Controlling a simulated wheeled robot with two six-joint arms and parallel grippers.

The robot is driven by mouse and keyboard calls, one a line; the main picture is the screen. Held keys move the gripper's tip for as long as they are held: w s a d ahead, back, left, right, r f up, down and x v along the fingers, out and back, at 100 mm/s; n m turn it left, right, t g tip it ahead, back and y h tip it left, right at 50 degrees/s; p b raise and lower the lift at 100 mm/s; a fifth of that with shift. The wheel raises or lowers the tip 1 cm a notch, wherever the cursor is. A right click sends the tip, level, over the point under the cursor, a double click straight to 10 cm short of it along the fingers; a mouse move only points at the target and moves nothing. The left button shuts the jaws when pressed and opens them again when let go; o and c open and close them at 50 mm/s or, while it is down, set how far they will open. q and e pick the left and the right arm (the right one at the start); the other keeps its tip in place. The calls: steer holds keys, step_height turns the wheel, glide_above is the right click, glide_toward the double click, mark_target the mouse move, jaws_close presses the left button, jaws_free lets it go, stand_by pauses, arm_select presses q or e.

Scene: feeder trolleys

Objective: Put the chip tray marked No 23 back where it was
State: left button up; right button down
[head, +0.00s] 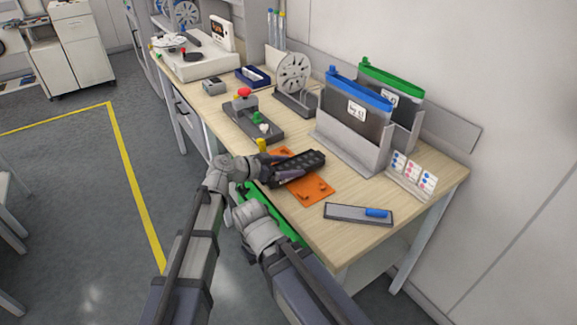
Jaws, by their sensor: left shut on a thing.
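A long black tray with rows of small pockets (306,162) is held over an orange mat (322,196) with small orange knobs, on the wooden bench. I cannot read any number on it. My left gripper (280,171) is shut on the near left end of this tray. Whether the tray touches the mat is unclear. My right arm reaches up to the bench's front edge, but its fingers do not show. Two upright dark bags, one blue-topped (353,119) and one green-topped (409,113), stand in grey holders with small labels I cannot read surely.
On the bench (310,222) are a grey plate with a blue item (345,214), dotted cards (412,175), a reel stand (290,84) and a button box (245,99). A yellow piece (262,145) is close behind my left gripper. A green surface (284,228) shows at the front edge.

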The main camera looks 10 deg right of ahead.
arm_select(q)
steer(key=shift+f+b, duration=0.5)
steer(key=shift+f, duration=0.05)
steer(key=o, duration=1.4)
steer(key=shift+a+r, duration=0.1)
steer(key=p+v, duration=0.2)
steer(key=v, duration=0.4)
steer(key=shift+s+r+p, duration=0.1)
steer(key=shift+r+p, duration=0.05)
steer(key=shift+p, duration=0.15)
steer(key=shift+s+a+r, duration=0.2)
steer(key=shift+a, duration=0.5)
